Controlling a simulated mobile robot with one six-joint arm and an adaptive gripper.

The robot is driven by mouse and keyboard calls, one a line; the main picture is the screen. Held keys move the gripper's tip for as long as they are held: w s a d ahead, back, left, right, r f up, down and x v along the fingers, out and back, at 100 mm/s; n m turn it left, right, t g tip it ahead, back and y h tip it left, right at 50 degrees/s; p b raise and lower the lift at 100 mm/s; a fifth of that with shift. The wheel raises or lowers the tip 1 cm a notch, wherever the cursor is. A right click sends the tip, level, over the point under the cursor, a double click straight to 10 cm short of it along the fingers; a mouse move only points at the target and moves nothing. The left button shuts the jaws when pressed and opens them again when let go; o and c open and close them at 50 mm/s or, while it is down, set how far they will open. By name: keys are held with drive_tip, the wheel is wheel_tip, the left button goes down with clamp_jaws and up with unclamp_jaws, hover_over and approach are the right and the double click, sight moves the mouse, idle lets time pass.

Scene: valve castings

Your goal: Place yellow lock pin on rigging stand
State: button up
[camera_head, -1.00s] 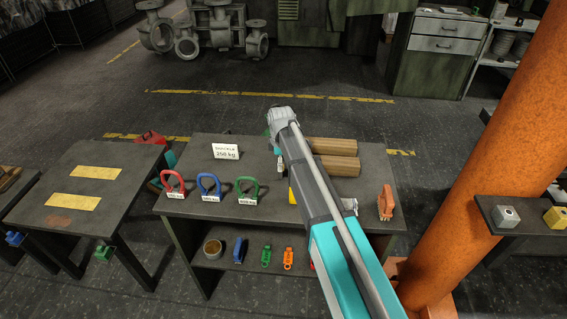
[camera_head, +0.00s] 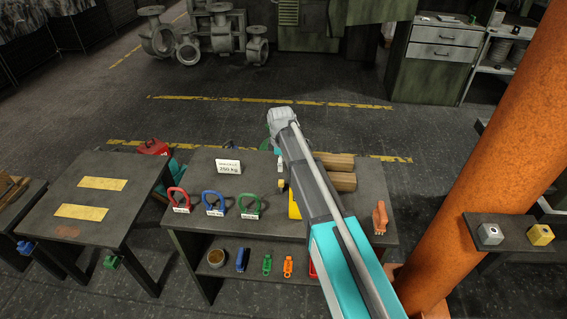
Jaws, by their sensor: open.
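A yellow piece (camera_head: 294,206) on the stand's top is mostly hidden behind my arm, so I cannot tell whether it is the lock pin or a shackle. The dark stand (camera_head: 228,243) carries a white 250 kg card (camera_head: 228,167) and red (camera_head: 178,200), blue (camera_head: 213,203) and green (camera_head: 249,206) shackles with labels. My gripper (camera_head: 281,181) hangs under the wrist above the stand's top. Only a small pale part of it shows past the arm, and no held object shows.
Brown blocks (camera_head: 338,172) and an orange part (camera_head: 380,217) are on the stand's top. A grey block (camera_head: 490,234) and yellow block (camera_head: 541,235) sit on a ledge beside the orange column (camera_head: 480,150).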

drive_tip(key=shift+r+p, duration=0.8)
drive_tip(key=shift+r, duration=0.3)
drive_tip(key=shift+r, duration=0.1)
